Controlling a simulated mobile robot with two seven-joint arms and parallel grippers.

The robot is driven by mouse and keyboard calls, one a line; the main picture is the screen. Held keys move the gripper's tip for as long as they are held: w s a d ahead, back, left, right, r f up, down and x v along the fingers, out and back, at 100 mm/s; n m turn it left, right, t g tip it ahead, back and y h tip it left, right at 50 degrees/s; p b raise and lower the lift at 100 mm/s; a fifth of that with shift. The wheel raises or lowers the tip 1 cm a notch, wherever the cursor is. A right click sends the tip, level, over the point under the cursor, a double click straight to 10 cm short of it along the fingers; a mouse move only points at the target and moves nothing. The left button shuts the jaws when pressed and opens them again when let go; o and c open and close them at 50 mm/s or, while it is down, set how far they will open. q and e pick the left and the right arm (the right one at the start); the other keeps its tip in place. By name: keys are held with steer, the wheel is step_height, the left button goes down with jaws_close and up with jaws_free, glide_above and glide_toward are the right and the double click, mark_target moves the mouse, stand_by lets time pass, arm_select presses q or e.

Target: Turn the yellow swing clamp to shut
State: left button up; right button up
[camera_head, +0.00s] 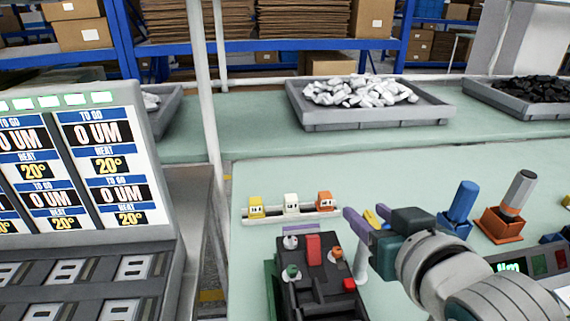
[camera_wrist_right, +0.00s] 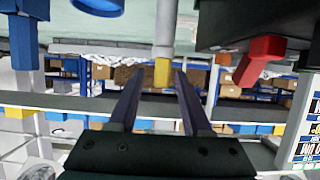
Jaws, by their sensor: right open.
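The yellow swing clamp (camera_head: 370,217) shows as a small yellow piece by my right gripper's fingers in the head view, partly hidden by the gripper. In the right wrist view the yellow clamp (camera_wrist_right: 161,72) is at the end of a pale post (camera_wrist_right: 164,32), between the two finger tips. My right gripper (camera_head: 362,226) is open, with its purple fingers apart; in the wrist view (camera_wrist_right: 158,80) gaps show on both sides of the yellow piece. The black breaker fixture (camera_head: 318,293) with a red lever (camera_head: 313,249) is just left of the gripper. My left gripper is out of view.
A white rack (camera_head: 265,217) with yellow, white and orange blocks is behind the fixture. A blue cylinder (camera_head: 460,203) and an orange holder (camera_head: 503,225) stand to the right. A display panel (camera_head: 150,120) is at left. Grey trays (camera_head: 375,118) are at the back.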

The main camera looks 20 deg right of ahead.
steer(key=shift+s+f, duration=0.1)
steer(key=shift+c, duration=0.3)
jaws_close()
